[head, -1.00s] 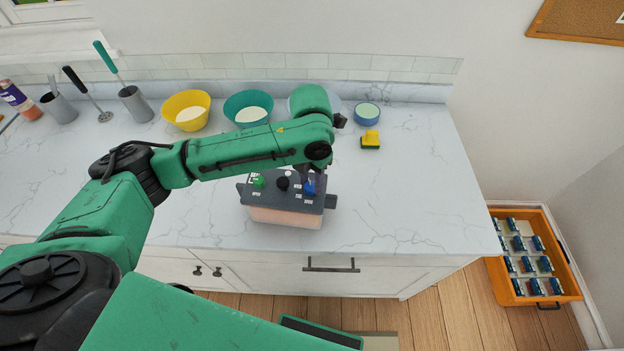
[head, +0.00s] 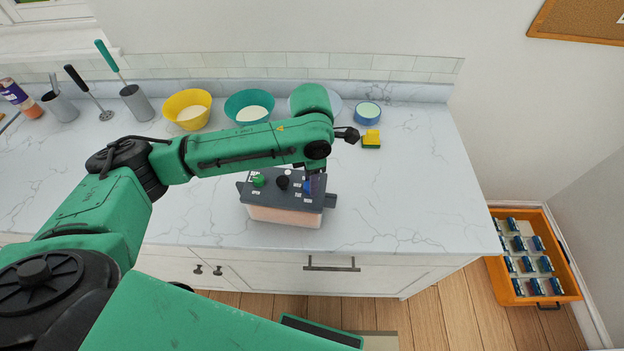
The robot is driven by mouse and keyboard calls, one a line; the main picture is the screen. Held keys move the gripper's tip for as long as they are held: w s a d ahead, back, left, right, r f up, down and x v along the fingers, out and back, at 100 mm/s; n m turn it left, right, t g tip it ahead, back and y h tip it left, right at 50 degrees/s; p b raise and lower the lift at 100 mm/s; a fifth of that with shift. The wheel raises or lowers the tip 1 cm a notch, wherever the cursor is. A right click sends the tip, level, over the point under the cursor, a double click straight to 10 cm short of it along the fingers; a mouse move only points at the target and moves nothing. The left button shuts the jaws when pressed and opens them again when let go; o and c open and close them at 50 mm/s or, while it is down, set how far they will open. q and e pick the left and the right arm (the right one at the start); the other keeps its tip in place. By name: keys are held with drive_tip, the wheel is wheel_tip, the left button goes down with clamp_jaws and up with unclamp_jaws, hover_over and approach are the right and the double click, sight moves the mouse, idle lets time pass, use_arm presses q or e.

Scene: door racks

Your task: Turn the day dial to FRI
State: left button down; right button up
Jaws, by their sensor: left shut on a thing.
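A dark grey panel box (head: 262,203) with a pale pinkish lower body stands near the front edge of the counter. Its sloped top carries a green dial (head: 258,181), a black dial (head: 283,183) and a blue dial (head: 307,187), with small white labels around them. The labels are too small to read, so I cannot tell where FRI is. My left gripper (head: 315,184) points down at the right end of the panel and is shut on the blue dial, partly hiding it. My right gripper is out of view.
Bowls in yellow (head: 187,108), teal (head: 248,107) and blue (head: 367,113) stand along the back. A yellow and green sponge (head: 371,139) lies right of my wrist. The counter right of the box is clear. An orange crate (head: 575,291) is on the floor.

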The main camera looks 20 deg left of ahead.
use_arm(q)
drive_tip(key=shift+a+f, duration=0.1)
drive_tip(key=c, duration=0.8)
unclamp_jaws()
drive_tip(key=o, duration=0.3)
drive_tip(key=shift+w, duration=0.2)
drive_tip(key=shift+r, duration=0.55)
wheel_tip(320, 180, up, 14)
drive_tip(key=b, duration=0.2)
drive_tip(key=shift+f, duration=0.25)
drive_tip(key=shift+f, duration=0.1)
